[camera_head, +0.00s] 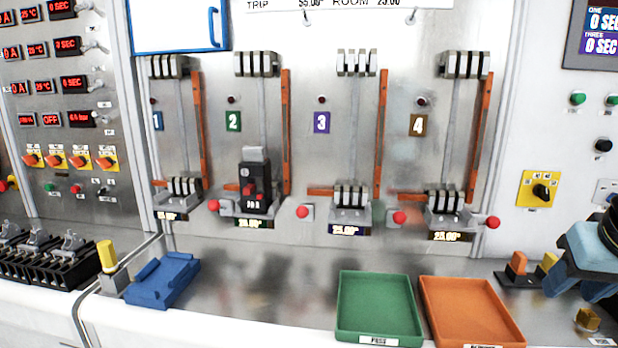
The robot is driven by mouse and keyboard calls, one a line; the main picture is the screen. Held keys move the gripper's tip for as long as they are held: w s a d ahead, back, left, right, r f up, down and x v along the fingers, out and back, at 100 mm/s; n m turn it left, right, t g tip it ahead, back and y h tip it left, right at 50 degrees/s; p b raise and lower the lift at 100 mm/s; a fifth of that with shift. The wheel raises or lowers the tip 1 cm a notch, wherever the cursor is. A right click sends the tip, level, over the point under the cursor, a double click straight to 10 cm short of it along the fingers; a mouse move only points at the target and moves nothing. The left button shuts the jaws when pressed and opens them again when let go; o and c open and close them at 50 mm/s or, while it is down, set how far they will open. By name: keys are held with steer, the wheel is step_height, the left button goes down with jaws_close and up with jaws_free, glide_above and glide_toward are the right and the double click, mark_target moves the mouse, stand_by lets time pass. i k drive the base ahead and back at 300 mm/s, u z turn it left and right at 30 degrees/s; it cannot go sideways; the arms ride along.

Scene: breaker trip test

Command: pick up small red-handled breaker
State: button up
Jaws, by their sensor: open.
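A small black breaker (256,182) with a grey top and a red handle at its front stands upright in the clamps of station 2 on the metal panel. Its lower end meets the lower clamp, above the lit display. A blue and black part of my arm shows at the right edge, far to the right of this breaker.
Stations 1, 3 and 4 have empty clamps with orange bars. Red knobs stick out beside the stations. A blue cradle (164,281), a green tray (344,318) and an orange tray (432,312) sit on the bench. Several larger black breakers (62,268) stand at left.

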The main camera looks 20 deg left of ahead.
mark_target(259, 167)
steer(key=z, duration=0.05)
steer(key=i, duration=0.2)
steer(key=z, duration=1.95)
steer(key=k, duration=2.35)
steer(key=u, duration=1.2)
steer(key=i, duration=0.9)
steer(key=u, duration=0.1)
